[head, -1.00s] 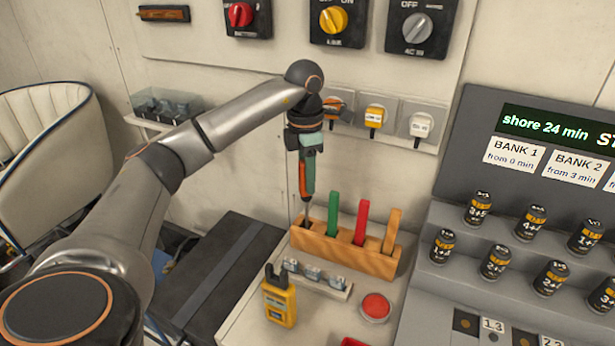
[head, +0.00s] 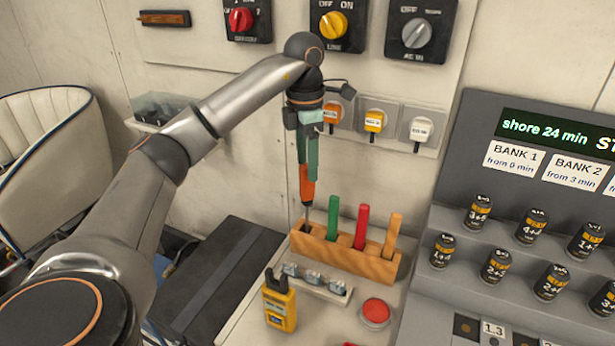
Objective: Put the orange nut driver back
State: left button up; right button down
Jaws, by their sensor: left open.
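The orange nut driver (head: 307,188) stands about upright at the left end of the wooden rack (head: 345,256). Its thin shaft goes down to the leftmost slot; how deep it sits is hard to tell. My left gripper (head: 307,170) points down above it, open, with its fingers beside the upper part of the orange handle. The fingers hide the top of the handle, and I cannot tell whether they touch it. Green (head: 333,217), red (head: 361,227) and light orange (head: 392,235) handles stand in the rack's other slots. My right gripper is not in view.
A yellow meter (head: 279,302), a small holder with clear pieces (head: 318,282) and a red button (head: 375,311) are in front of the rack. Labelled plugs (head: 374,122) are on the wall behind. A battery console (head: 480,262) stands at right.

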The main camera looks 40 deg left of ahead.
pick_arm(q)
notch_tip(320, 180, up, 7)
jog(key=p, duration=0.2)
jog(key=shift+s+f+p, duration=0.1)
jog(key=shift+p, duration=0.25)
